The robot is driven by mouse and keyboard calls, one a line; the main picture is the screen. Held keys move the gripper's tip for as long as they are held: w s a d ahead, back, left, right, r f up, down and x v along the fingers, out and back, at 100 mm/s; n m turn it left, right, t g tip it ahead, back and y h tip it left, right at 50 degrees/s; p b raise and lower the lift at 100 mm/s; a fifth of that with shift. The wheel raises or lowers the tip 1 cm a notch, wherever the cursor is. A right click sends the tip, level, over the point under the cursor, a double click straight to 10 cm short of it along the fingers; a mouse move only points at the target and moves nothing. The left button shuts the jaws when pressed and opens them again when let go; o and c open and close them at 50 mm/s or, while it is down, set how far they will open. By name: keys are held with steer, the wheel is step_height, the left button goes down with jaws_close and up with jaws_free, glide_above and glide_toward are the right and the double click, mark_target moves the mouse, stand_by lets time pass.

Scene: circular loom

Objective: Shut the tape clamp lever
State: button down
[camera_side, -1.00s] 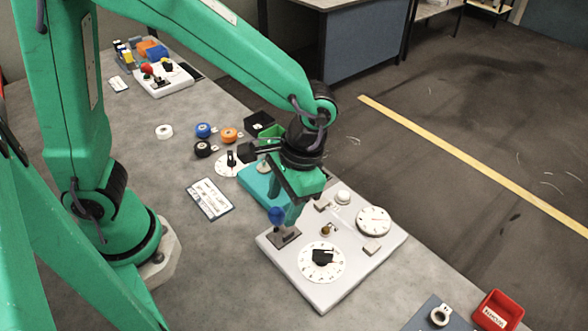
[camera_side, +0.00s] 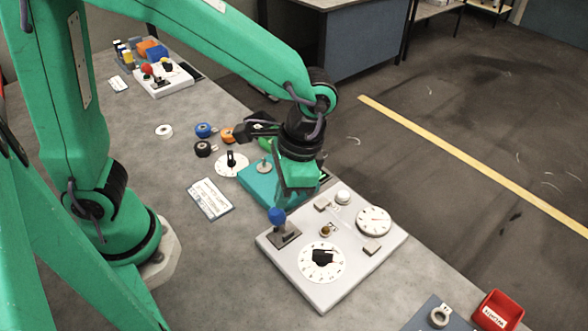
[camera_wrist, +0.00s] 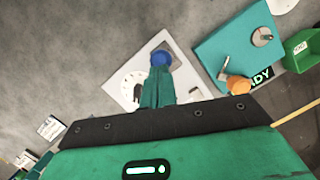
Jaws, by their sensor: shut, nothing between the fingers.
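A lever with a blue knob (camera_side: 277,215) stands upright in a dark slotted base at the left corner of the white panel (camera_side: 318,290). In the wrist view the blue knob (camera_wrist: 161,58) shows just beyond the fingertips of my gripper (camera_wrist: 158,76); contact is unclear. My gripper is shut and empty, and from the side it is above the panel's back left part. A metal lever with an orange knob (camera_wrist: 238,86) sits by the teal box (camera_wrist: 233,42); it is hidden from the side. I cannot tell for certain which lever is the tape clamp.
The panel also carries a dial (camera_side: 322,262), a gauge (camera_side: 373,221) and a white button (camera_side: 343,197). A printed card (camera_side: 210,199) lies to the left. A red bin (camera_side: 497,312) stands at front right.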

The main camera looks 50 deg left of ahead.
mark_target(272, 219)
steer(key=m, duration=0.3)
steer(key=s+m, duration=0.1)
steer(key=shift+r, duration=0.4)
steer(key=m, duration=0.4)
steer(key=shift+s+a+r+m, duration=0.1)
steer(key=shift+s+r+m, duration=0.25)
steer(key=shift+m, duration=0.05)
steer(key=m, duration=0.4)
steer(key=shift+s+r+t, duration=0.3)
steer(key=shift+s+r, duration=0.05)
steer(key=shift+s, duration=0.05)
steer(key=s+m, duration=0.1)
steer(key=m, duration=0.5)
steer(key=s+r+m, duration=0.1)
steer(key=m, duration=0.6)
steer(key=s+a+r+m, duration=0.1)
steer(key=s+m, duration=0.1)
steer(key=m, duration=0.5)
steer(key=shift+r+t, duration=0.2)
steer(key=shift+t, duration=0.1)
steer(key=shift+f, duration=0.15)
step_height(272, 219, down, 10)
steer(key=s+r, duration=0.1)
steer(key=shift+w+r+h, duration=0.1)
steer(key=shift+w+h, duration=0.2)
steer(key=shift+w, duration=1.65)
